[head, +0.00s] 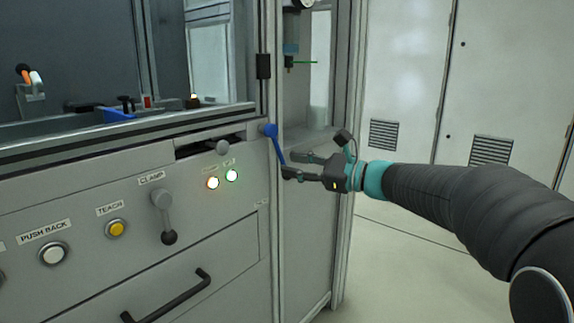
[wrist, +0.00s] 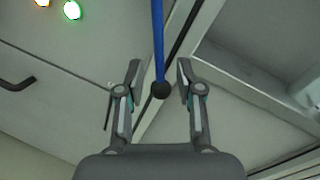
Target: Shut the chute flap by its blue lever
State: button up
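The blue lever (head: 276,146) is pivoted at a round blue hub on the corner of the grey cabinet. It slants down and slightly right. My gripper (head: 291,165) is at its lower end, coming from the right. In the wrist view the blue lever (wrist: 158,45) comes down between my two fingers and ends in a dark ball knob. My gripper (wrist: 159,78) is open there, with a gap on each side of the lever. In the head view a finger hides the knob. I cannot clearly make out the flap.
The panel left of the lever has a dark slot with a grey knob (head: 222,147), two lit lamps (head: 222,179), a clamp lever (head: 164,215), a yellow button (head: 117,229) and a drawer handle (head: 167,295). Open floor (head: 400,270) lies to the right.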

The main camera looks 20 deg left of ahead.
jog(key=shift+w+a, duration=0.2)
jog(key=shift+a, duration=0.85)
